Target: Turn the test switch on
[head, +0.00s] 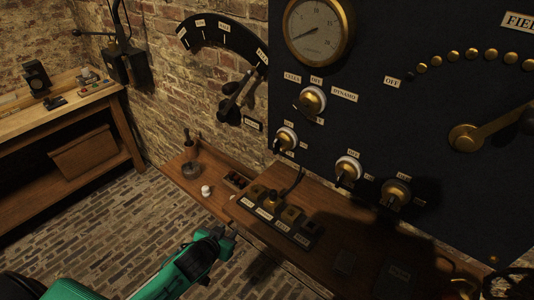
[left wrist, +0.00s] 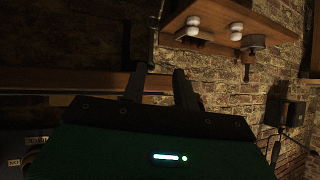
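A dark panel (head: 400,120) carries several rotary switches with brass and white knobs. One switch (head: 312,100) sits below the gauge, between labels reading CELLS, OFF and DYNAMO. Lower are a second switch (head: 287,138), a third (head: 348,170) and an all-brass fourth (head: 396,192). Their small labels are mostly too small to read, so I cannot tell which is the test switch. My left gripper (head: 226,236) is low in front of the bench edge, apart from the panel and its switches. Its fingers (left wrist: 158,86) stand apart and empty in the left wrist view. My right gripper is not seen.
A wooden bench (head: 330,268) runs below the panel, holding a labelled block (head: 275,218) and a white knob-like piece (head: 206,191). A lever quadrant (head: 225,35) is on the brick wall. A workbench (head: 60,110) stands at left. Brick floor is open between.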

